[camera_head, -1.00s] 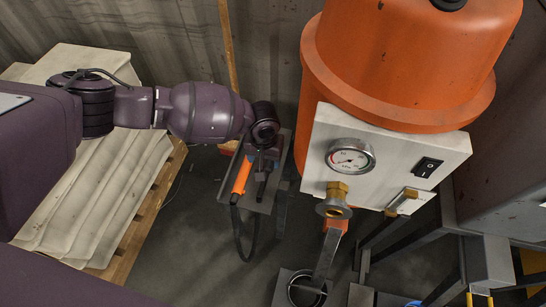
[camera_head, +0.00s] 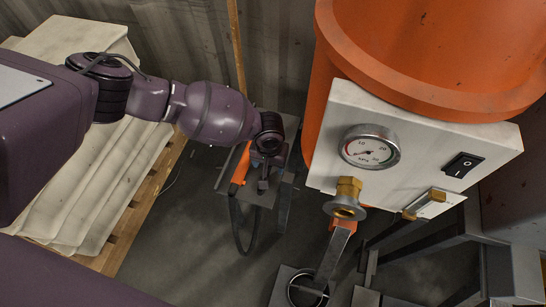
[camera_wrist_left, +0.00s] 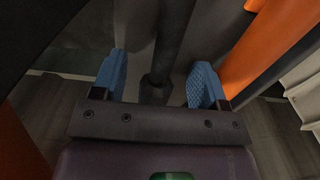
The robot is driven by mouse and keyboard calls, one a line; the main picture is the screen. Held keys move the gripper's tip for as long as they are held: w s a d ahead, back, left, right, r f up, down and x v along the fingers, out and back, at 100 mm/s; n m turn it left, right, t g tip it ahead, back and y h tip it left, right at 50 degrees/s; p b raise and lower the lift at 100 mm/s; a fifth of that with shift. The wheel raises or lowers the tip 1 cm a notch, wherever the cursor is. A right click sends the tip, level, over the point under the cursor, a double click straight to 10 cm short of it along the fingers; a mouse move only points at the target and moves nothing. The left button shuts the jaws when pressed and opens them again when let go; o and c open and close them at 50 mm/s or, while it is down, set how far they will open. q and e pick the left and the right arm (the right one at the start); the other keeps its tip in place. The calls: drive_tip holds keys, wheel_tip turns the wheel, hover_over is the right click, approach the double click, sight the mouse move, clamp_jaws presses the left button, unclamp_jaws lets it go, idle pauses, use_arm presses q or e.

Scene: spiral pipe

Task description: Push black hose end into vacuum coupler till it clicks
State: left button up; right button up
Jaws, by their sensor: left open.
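The vacuum coupler is a brass fitting (camera_head: 345,206) with a grey flange, below the gauge on the white panel of the orange tank. A black hose (camera_head: 240,232) hangs in a loop below a small grey stand. My left gripper (camera_head: 265,172) points down over this stand, left of the coupler and well apart from it. In the left wrist view its blue fingers (camera_wrist_left: 160,63) are open, with a dark, round hose-like piece (camera_wrist_left: 174,40) between them and a gap on each side. Whether this is the hose end is hard to tell. My right gripper is not in view.
An orange cylindrical piece (camera_head: 241,167) lies on the stand (camera_head: 262,198) beside the fingers, close by in the left wrist view (camera_wrist_left: 268,45). The panel (camera_head: 415,150) carries a gauge and switch. Pale stacked sacks lie on a pallet at left. Open floor separates pallet and stand.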

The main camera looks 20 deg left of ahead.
use_arm(q)
drive_tip(key=shift+w+f, duration=0.1)
drive_tip(key=shift+c, duration=0.5)
drive_tip(key=c, duration=0.9)
drive_tip(key=shift+c, duration=0.2)
